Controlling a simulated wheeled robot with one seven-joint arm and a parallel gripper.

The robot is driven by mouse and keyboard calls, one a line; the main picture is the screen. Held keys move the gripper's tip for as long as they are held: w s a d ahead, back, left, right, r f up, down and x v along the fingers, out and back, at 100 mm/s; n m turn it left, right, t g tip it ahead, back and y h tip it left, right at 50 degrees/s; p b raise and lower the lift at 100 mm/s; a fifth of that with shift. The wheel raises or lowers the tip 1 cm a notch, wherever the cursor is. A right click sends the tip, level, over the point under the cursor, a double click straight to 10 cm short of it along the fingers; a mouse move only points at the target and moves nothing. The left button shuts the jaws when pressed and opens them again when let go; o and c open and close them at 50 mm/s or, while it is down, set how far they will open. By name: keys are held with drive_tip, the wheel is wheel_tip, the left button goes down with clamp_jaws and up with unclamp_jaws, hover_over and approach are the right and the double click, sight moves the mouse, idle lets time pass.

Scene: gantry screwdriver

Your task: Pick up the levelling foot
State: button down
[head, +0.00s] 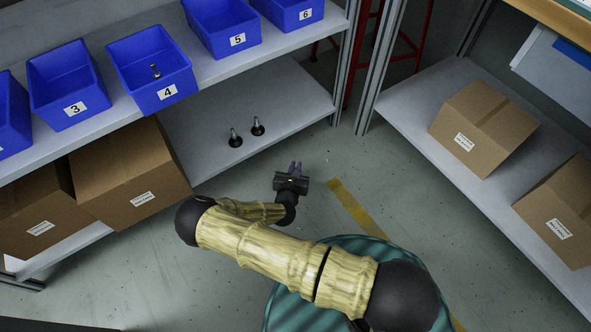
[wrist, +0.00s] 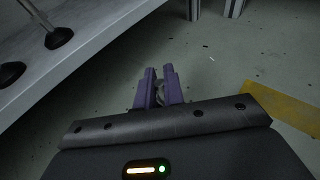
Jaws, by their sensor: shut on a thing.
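My gripper (head: 295,167) is over the floor in front of the lower shelf, to the right of the two levelling feet that stand there. In the wrist view its purple fingers (wrist: 159,88) are shut on a small grey piece (wrist: 160,97). It looks like part of a levelling foot, but most of it is hidden. On the lower shelf, one levelling foot (head: 235,139) stands upright, with a black round base and a metal stem. A second levelling foot (head: 257,127) stands beside it. Both also show at the upper left of the wrist view.
Blue numbered bins line the upper shelf; bin 4 (head: 135,68) holds a small metal part (head: 155,72). Cardboard boxes sit on the lower shelf (head: 285,95) at left and on the right shelf (head: 415,103). The floor between has a yellow stripe (head: 352,203) and is otherwise clear.

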wheel_tip(320, 180, up, 8)
drive_tip(key=p, duration=0.4)
idle(0.3)
drive_tip(key=w+d+r+y+p, duration=0.1)
drive_tip(key=d+r+p, duration=0.4)
drive_tip(key=r, duration=0.4)
drive_tip(key=w+d+r+n+y+p, duration=0.1)
drive_tip(key=w+d+r+p, duration=0.1)
drive_tip(key=d+r+p, duration=0.3)
drive_tip(key=w+d+r+n+p, duration=0.1)
drive_tip(key=d+r+p, duration=0.4)
drive_tip(key=r+p, duration=0.4)
wheel_tip(320, 180, up, 5)
drive_tip(key=shift+w+d+r+y, duration=0.1)
drive_tip(key=shift+w+d+y, duration=0.05)
drive_tip(key=shift+w+y, duration=0.25)
